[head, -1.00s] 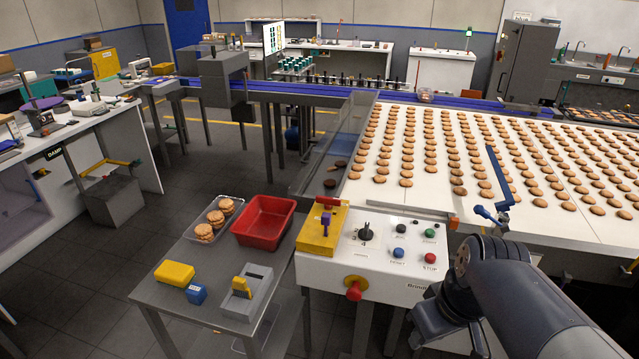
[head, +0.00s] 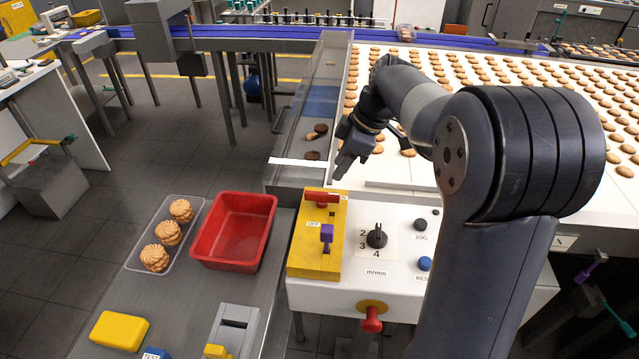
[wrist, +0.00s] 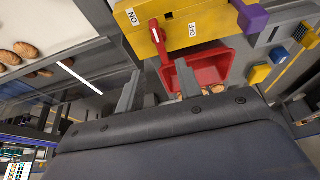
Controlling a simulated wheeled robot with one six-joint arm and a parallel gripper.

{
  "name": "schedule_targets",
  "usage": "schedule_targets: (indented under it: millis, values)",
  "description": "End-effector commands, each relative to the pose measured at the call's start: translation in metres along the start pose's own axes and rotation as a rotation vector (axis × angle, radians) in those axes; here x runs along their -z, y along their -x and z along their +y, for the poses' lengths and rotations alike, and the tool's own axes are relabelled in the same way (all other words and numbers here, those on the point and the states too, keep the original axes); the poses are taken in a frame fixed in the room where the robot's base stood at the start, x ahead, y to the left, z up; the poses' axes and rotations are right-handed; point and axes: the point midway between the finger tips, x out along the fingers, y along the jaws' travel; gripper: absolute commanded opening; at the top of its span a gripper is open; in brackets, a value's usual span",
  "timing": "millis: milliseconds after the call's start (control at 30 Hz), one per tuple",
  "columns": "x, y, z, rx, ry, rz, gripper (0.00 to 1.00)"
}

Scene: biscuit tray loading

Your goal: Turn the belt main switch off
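The belt main switch is a yellow plate (head: 300,262) at the left end of the white control panel. Its red handle (head: 322,197) lies crosswise near the plate's far end, and a purple part (head: 327,236) stands nearer, beside the OFF label (head: 313,223). In the wrist view the red handle (wrist: 156,36) sits between the ON label (wrist: 131,17) and the OFF label (wrist: 194,29). My gripper (head: 346,166) is just beyond the plate's far edge, apart from the handle. Its fingers (wrist: 178,82) are spread and empty in the wrist view.
A speed knob (head: 376,236), blue button (head: 424,264) and red emergency knob (head: 371,320) are on the panel. A red bin (head: 207,259) and clear biscuit tray (head: 137,257) stand to the left. The biscuit-covered belt is behind, and my arm hides the panel's right part.

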Motion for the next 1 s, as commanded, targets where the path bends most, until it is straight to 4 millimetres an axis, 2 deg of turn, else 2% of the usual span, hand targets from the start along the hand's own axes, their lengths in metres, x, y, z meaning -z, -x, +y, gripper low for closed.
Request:
schedule_targets:
  millis: [300,500,633,900,1000]
  values:
    - [0.000,-0.059,-0.002,0.006,-0.004,-0.002,0.35]
    - [0.000,-0.086,-0.001,0.003,-0.003,-0.002,0.35]
    - [0.000,-0.093,-0.001,0.000,-0.003,-0.002,0.35]
    - [-0.001,-0.095,-0.001,-0.001,-0.003,-0.002,0.35]
    - [-0.001,-0.095,-0.001,0.000,-0.003,-0.002,0.27]
